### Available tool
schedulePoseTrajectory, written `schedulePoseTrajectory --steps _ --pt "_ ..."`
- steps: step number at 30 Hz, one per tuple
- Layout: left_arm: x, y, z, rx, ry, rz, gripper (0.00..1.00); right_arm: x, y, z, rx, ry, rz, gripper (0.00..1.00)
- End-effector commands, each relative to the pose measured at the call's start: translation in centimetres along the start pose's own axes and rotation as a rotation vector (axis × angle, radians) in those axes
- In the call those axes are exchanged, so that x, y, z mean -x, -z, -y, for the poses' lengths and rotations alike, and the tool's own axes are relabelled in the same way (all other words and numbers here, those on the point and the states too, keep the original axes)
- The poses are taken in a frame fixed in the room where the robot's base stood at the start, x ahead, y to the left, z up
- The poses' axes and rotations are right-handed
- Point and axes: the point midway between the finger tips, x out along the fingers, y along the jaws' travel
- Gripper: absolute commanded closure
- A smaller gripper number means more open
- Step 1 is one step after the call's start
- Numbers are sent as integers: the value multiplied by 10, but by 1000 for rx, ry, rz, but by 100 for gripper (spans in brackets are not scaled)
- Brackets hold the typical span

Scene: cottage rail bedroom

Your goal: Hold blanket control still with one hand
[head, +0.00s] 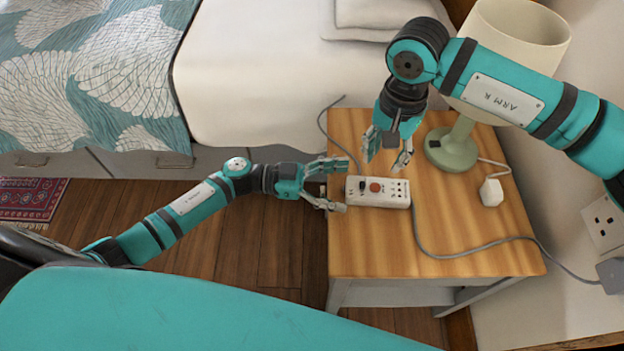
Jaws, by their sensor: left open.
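The blanket control (398,201) is a white box with a red button and small dark marks, lying flat on the wooden bedside table (465,215) near its left edge. My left gripper (342,187) is open at the control's left end, one finger towards the back and one towards the front. I cannot tell whether it touches the box. My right gripper (385,160) points down, fingers apart, just behind and above the control in the picture. Nothing shows between its fingers. A grey cord runs from each end of the control.
A cream lamp with a green base (451,148) stands at the table's back, close to my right arm. A white plug (491,192) lies to its right. The bed (260,75) is behind. A wall socket (606,222) is at right. The table's front is mostly clear.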

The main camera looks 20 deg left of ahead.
Motion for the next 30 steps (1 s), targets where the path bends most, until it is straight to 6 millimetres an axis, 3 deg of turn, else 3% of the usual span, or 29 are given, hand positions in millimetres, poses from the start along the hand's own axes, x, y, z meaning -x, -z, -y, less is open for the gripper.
schedulePoseTrajectory --steps 7,18,30 --pt "-28 0 0 0 0 -1 15 0 0 0 0 0 0 62" --pt "-32 0 0 0 1 0 15 0 0 0 0 0 0 62" --pt "-32 0 0 0 1 0 68 0 0 0 0 0 0 62"
